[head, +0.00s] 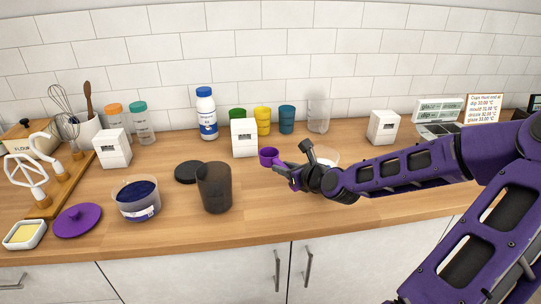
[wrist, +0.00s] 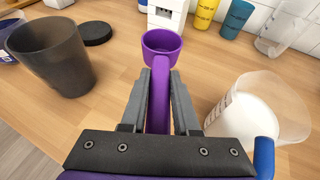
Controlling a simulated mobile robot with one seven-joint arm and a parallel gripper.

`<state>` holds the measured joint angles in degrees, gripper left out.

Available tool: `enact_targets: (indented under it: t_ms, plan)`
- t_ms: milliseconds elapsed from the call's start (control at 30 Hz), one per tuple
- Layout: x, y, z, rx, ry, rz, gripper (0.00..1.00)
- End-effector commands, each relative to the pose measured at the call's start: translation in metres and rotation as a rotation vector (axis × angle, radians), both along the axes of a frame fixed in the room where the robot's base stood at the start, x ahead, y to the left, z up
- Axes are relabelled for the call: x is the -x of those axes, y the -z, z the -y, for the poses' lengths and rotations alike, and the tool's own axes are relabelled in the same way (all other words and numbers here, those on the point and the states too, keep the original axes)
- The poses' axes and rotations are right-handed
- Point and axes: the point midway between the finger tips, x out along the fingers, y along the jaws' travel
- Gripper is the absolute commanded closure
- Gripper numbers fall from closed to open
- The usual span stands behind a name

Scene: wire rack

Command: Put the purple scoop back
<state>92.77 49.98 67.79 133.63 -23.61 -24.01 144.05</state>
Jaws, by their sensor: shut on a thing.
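The purple scoop (head: 268,157) is a small cup with a straight handle. It also shows in the wrist view (wrist: 161,44), pointing away from me with its handle between the fingers. My gripper (wrist: 158,92) is shut on the scoop's handle and holds it over the counter. In the head view my gripper (head: 286,170) is just right of the scoop's cup. The inside of the scoop's cup looks empty in the wrist view. A clear tub with dark blue contents (head: 136,200) stands open at the left, and a purple lid (head: 77,220) lies beside it.
A dark grey cup (head: 214,187) and a black disc lid (head: 187,172) are left of my gripper. A measuring jug of white powder (wrist: 258,108) is close on the right. White boxes and coloured cups line the back. The front counter strip is clear.

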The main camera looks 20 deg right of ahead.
Motion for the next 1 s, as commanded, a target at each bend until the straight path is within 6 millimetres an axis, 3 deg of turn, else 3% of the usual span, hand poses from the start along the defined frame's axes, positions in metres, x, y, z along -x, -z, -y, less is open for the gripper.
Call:
enact_targets:
  t_ms: [267, 700, 1000]
  plan:
    - [0.000, 0.008, 0.000, -0.002, 0.001, -0.001, 1.00]
    - [0.000, 0.059, 0.000, 0.003, 0.000, 0.000, 1.00]
    - [0.000, 0.068, 0.000, 0.001, 0.001, 0.000, 1.00]
